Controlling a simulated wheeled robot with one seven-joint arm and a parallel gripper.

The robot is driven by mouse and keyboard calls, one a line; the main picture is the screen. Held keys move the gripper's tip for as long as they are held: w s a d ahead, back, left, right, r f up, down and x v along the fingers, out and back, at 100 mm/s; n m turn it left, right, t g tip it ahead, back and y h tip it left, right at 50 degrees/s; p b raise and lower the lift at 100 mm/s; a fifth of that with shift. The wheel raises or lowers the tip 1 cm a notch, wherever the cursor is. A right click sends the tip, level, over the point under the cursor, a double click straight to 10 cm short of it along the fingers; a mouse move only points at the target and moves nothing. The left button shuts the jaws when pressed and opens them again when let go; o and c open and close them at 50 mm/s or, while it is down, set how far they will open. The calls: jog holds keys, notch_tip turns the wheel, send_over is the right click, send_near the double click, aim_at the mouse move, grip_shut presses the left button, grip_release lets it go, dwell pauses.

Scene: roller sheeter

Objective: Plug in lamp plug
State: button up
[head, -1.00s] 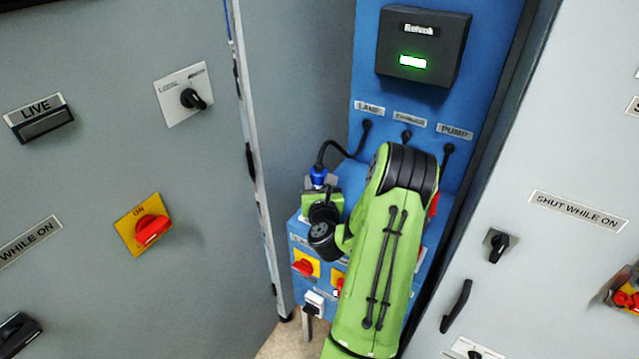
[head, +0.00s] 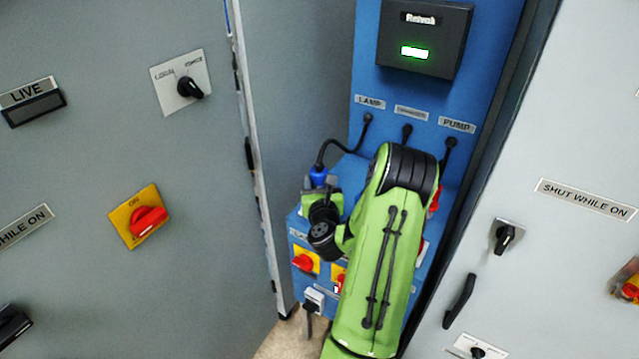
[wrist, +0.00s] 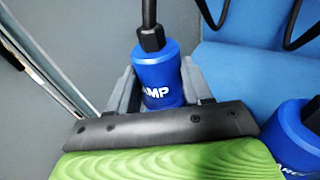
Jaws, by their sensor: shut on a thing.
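The blue lamp plug (wrist: 157,88) is between my gripper's fingers (wrist: 160,92) in the wrist view, with the letters "AMP" showing. Its black cable leaves from the top. In the head view the lamp plug (head: 319,176) shows above my gripper (head: 320,188), and its cable (head: 342,146) curves up to the port under the LAMP label (head: 370,102). My gripper is shut on the plug. My green arm covers much of the blue panel, and the plug's lower end and any socket beneath it are hidden.
Another blue plug (wrist: 295,140) is close by at the right of the wrist view. Red knobs on yellow plates (head: 305,262) are on the panel below my gripper. Grey cabinet doors stand left (head: 90,150) and right (head: 570,130), leaving a narrow bay.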

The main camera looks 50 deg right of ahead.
jog(key=shift+f+b, duration=1.45)
jog(key=shift+f, duration=0.05)
jog(key=o, duration=1.3)
